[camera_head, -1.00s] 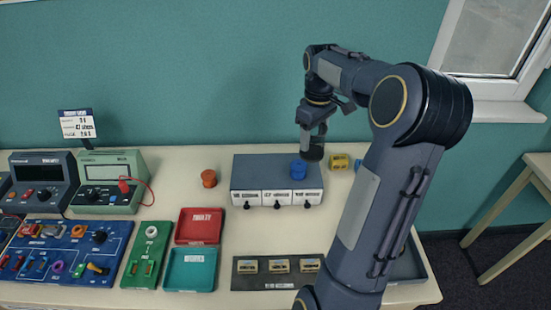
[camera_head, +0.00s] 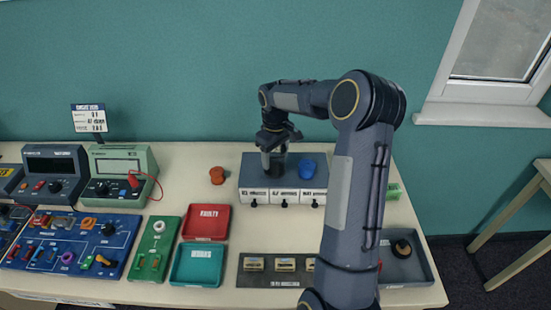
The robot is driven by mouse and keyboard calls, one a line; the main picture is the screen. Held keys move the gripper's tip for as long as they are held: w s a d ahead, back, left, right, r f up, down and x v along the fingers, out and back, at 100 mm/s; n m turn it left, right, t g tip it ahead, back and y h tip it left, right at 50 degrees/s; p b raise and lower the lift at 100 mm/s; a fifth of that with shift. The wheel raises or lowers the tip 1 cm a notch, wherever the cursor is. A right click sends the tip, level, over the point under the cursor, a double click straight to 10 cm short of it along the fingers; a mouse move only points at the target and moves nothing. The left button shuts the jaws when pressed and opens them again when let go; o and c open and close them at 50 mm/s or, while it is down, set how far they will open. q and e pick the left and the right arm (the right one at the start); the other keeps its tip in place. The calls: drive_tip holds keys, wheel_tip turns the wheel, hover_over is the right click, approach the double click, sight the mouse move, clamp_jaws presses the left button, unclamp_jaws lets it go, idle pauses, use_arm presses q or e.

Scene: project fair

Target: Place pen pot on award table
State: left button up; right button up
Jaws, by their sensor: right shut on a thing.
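My right gripper (camera_head: 272,152) is shut on a small dark cylindrical pot (camera_head: 276,168), which seems to be the pen pot. The pot is upright over the top of a grey three-drawer box (camera_head: 254,174), left of a blue round object (camera_head: 307,169). I cannot tell whether the pot touches the box. A second pale table (camera_head: 542,168) shows partly at the right edge, apart from the workbench. No label shows whether it is the award table. My left gripper is not in view.
The workbench (camera_head: 215,278) holds a red tray (camera_head: 206,222), a teal tray (camera_head: 196,265), a grey tray (camera_head: 408,268) and an orange spool (camera_head: 217,175). Meters and a blue board (camera_head: 70,243) fill its left. My right arm hides part of the bench's right side.

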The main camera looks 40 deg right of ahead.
drive_tip(key=shift+f, duration=0.75)
drive_tip(key=shift+f, duration=0.1)
drive_tip(key=o, duration=1)
